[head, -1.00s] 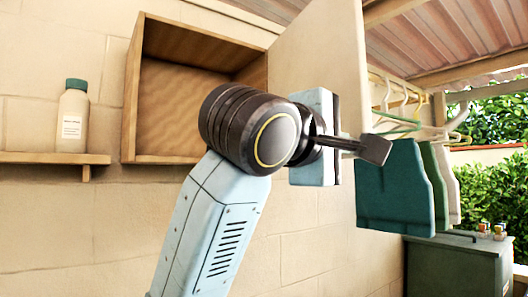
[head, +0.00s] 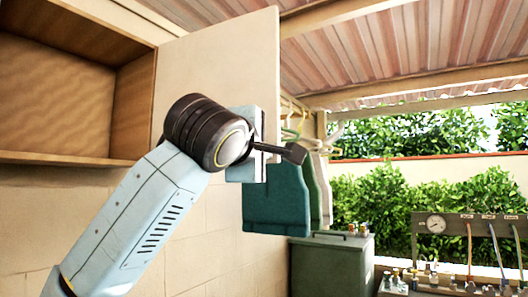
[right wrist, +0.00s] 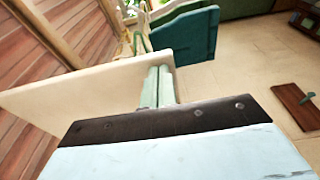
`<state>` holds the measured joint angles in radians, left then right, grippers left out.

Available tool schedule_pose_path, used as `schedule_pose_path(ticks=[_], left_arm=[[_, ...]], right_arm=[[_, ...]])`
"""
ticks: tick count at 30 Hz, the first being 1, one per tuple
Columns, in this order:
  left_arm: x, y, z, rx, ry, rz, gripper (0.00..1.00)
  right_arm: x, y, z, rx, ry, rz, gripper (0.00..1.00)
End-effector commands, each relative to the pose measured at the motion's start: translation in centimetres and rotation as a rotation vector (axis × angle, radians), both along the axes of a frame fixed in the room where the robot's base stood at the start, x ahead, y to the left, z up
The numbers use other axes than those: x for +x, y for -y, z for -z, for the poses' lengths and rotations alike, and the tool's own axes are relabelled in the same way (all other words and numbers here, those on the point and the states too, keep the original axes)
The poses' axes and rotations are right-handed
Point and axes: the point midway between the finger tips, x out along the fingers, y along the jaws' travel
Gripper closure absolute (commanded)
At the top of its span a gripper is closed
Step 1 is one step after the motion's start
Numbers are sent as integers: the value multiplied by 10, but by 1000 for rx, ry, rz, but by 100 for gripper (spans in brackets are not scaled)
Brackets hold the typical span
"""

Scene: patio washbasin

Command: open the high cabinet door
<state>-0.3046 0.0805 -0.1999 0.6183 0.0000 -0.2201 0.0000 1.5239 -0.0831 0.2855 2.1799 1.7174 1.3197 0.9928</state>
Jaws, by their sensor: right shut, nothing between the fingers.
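The high cabinet (head: 60,85) is an open wooden box on the wall at the upper left of the head view, and it looks empty. Its cream door (head: 225,55) stands wide open, swung out from the cabinet's right side. In the right wrist view the mint fingers of my right gripper (right wrist: 158,84) are shut and empty beside the door's edge (right wrist: 95,88). I cannot tell whether they touch it. My left gripper is not in view.
Dark green clothes (head: 275,200) hang just beyond the door. A green bin (head: 330,265) stands below them. A bench with a gauge panel (head: 470,225) is at the right. A brown board (right wrist: 297,104) lies on the floor in the right wrist view.

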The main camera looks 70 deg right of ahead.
Motion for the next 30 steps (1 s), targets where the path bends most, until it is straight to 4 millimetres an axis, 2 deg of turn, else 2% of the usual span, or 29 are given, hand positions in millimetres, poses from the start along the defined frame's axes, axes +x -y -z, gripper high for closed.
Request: schedule_pose_path(ticks=[8,14,24,30], left_arm=[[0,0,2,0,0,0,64],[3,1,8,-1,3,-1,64],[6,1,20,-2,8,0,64],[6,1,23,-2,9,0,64]], right_arm=[[-1,-6,1,0,1,2,100],[-4,-38,1,-1,2,10,100],[-54,-95,1,-2,5,12,100],[-67,-110,0,0,1,14,100]])
